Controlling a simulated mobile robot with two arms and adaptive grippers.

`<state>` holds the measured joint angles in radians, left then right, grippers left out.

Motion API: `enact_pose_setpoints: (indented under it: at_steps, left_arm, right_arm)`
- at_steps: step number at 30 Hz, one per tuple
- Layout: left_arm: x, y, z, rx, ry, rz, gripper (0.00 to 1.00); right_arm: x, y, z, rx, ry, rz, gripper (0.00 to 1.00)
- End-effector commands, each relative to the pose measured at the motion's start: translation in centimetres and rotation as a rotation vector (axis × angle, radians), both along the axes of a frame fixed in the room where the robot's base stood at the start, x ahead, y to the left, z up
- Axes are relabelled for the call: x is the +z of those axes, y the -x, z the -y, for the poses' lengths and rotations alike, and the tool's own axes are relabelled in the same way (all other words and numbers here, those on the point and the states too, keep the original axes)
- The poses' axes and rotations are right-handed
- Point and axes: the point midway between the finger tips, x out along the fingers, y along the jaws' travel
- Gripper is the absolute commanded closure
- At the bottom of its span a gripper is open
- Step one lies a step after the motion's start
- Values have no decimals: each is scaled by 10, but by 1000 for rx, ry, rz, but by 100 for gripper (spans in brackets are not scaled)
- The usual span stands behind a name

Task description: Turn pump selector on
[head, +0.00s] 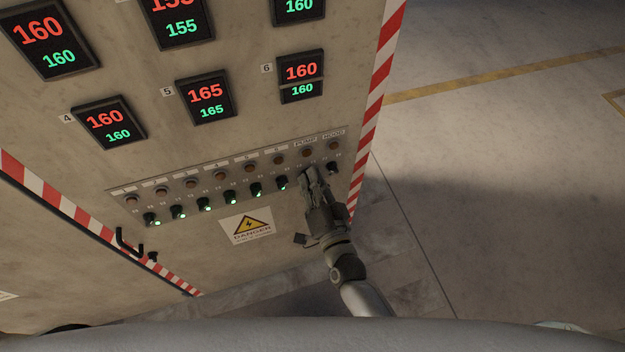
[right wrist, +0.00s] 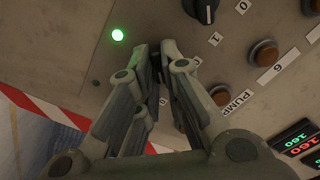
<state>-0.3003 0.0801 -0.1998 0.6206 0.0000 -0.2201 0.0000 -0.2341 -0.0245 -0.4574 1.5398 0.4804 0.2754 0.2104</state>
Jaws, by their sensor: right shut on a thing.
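The switch panel (head: 232,176) is on the front of the large cabinet, with a row of dark selector knobs below orange-brown buttons. The PUMP label (head: 305,142) is near its right end and also shows in the right wrist view (right wrist: 236,103). My right gripper (head: 311,172) is at the PUMP column. In the right wrist view its fingers (right wrist: 160,62) are closed around the dark pump selector (right wrist: 157,62), mostly hidden between them. A green lamp (right wrist: 118,34) glows just past the fingertips, in line with this column. My left gripper is out of view.
The neighbouring column 6 knob (right wrist: 201,10) is close to my fingers. The HOOD knob (head: 332,167) is just right of the gripper. A danger sign (head: 247,225) is below the panel. Red-white striped edging (head: 377,88) borders the cabinet; open floor is to the right.

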Motion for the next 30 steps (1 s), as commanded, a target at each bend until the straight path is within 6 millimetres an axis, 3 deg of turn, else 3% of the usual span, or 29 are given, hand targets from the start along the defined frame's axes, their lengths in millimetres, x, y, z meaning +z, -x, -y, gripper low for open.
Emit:
enact_pose_setpoints:
  at_steps: [1,2,6,20,30]
  left_arm:
    - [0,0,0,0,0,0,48]
    - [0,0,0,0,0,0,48]
    - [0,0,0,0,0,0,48]
    - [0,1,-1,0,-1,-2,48]
    - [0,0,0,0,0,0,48]
  right_arm:
    - [6,-3,0,-4,-8,10,100]
    - [6,-3,0,-4,-8,10,87]
    - [5,-3,0,-3,-6,10,70]
    - [1,4,2,-2,-1,3,70]
    - [1,60,20,-1,-1,1,70]
